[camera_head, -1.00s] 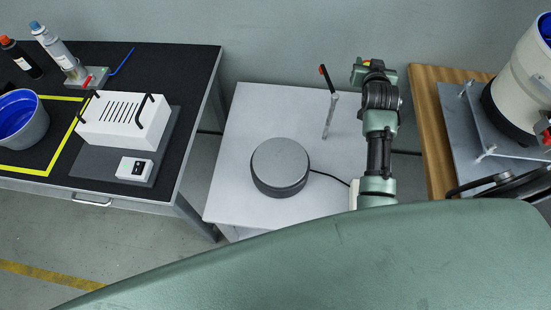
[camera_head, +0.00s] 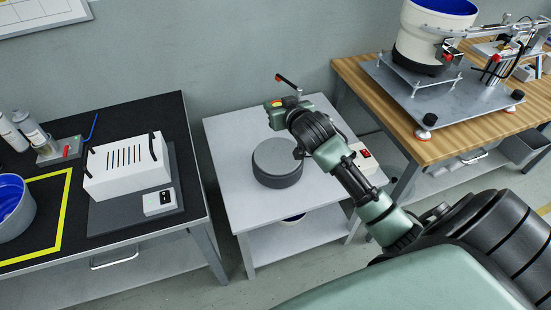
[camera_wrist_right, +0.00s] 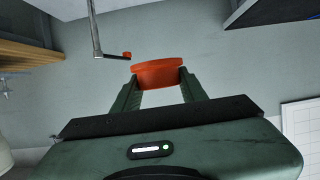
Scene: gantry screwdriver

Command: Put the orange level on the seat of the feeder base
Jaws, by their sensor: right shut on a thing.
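The orange level (camera_wrist_right: 158,73) is held crosswise between the fingertips of my right gripper (camera_wrist_right: 160,84) in the right wrist view. In the head view my right gripper (camera_head: 273,112) is over the back part of the white table, just behind a dark grey round drum, which looks like the feeder base (camera_head: 277,160). Only a small bit of orange shows at the gripper there. The drum's flat top is bare, and my right wrist partly covers its right edge. My left gripper is not in view.
A crank post with a red knob (camera_head: 279,77) stands close behind my right gripper. A switch box (camera_head: 365,158) with a red switch sits right of the drum. A black-topped bench with a white slotted box (camera_head: 126,166) is at left; a wooden table (camera_head: 465,135) with a bowl feeder is at right.

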